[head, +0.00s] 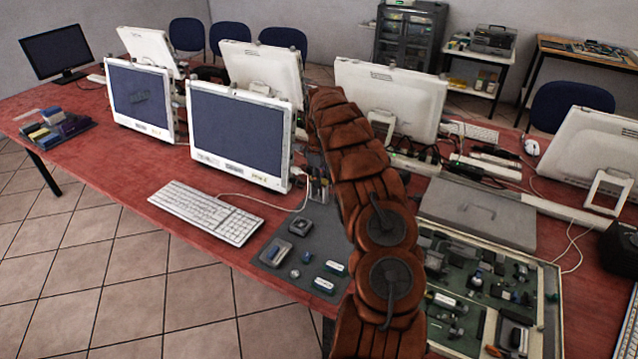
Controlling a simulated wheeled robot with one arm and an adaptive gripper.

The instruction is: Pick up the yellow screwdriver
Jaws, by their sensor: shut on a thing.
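My brown segmented arm rises through the middle of the head view and bends at the top. My gripper cannot be made out; the arm seems to hide it. I cannot pick out a yellow screwdriver in this view. A small dark holder with upright tools (319,190) stands just left of the arm, too small to tell its contents. A shallow tray of electronic parts (558,320) lies right of the arm, with a small orange item (493,350) at its front.
A grey mat (335,236) holds small devices left of the arm. A keyboard (207,212) and several monitors (237,135) stand on the red table (95,155). A grey closed case (480,214) lies behind the tray. Cables run along the right side.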

